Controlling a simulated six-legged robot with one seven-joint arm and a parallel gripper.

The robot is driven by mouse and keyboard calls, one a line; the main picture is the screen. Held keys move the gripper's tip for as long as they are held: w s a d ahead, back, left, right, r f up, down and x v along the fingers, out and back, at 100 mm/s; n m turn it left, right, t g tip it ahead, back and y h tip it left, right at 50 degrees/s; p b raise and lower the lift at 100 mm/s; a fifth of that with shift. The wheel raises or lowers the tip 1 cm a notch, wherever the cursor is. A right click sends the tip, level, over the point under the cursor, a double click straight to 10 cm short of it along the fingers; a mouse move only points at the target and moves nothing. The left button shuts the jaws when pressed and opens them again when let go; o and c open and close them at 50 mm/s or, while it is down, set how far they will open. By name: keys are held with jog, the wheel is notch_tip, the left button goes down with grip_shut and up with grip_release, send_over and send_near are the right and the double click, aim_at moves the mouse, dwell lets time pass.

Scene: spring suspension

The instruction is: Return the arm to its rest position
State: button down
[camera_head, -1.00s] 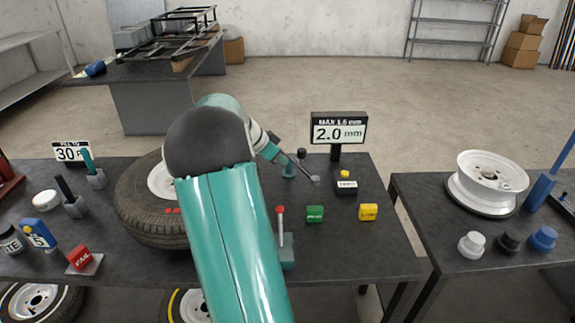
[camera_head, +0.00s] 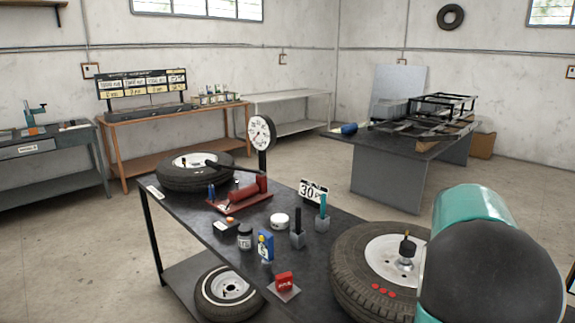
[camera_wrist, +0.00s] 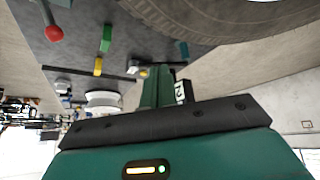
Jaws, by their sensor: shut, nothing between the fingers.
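My gripper (camera_wrist: 158,88) shows in the wrist view as narrow green fingers beyond a dark bar. It is shut and empty, and touches nothing that I can make out. My arm, teal with a dark round joint, fills the lower right of the head view; the gripper is outside that view. The large tyre (camera_head: 352,285) lies on the workbench beside the arm in the head view. Its dark tread (camera_wrist: 225,22) also shows at the top of the wrist view.
In the wrist view, a red knob (camera_wrist: 54,33), green block (camera_wrist: 106,38) and yellow block (camera_wrist: 98,66) appear. Floor (camera_head: 300,165) behind is clear.

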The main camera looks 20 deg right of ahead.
jog(key=w+a+r+n+t+y, duration=0.1)
jog(key=a+r+n+t, duration=0.15)
jog(key=a, duration=0.45)
jog(key=w+a+r+n+t, duration=0.1)
jog(key=w+a+n, duration=0.15)
jog(key=a, duration=0.55)
jog(key=s+a+n+t+y, duration=0.1)
jog(key=s+a+n, duration=0.2)
jog(key=a, duration=0.7)
jog(key=s+a+n+t+y, duration=0.2)
jog(key=s+a+n, duration=0.2)
jog(key=a+n, duration=0.4)
jog(key=s+a+f+n+t+y, duration=0.1)
jog(key=a+n, duration=0.4)
jog(key=a, duration=0.8)
jog(key=shift+s+n+y, duration=0.3)
jog(key=shift+s+y, duration=0.3)
jog(key=shift+s, duration=0.6)
jog(key=shift+d+t, duration=0.2)
jog(key=shift+t, duration=0.05)
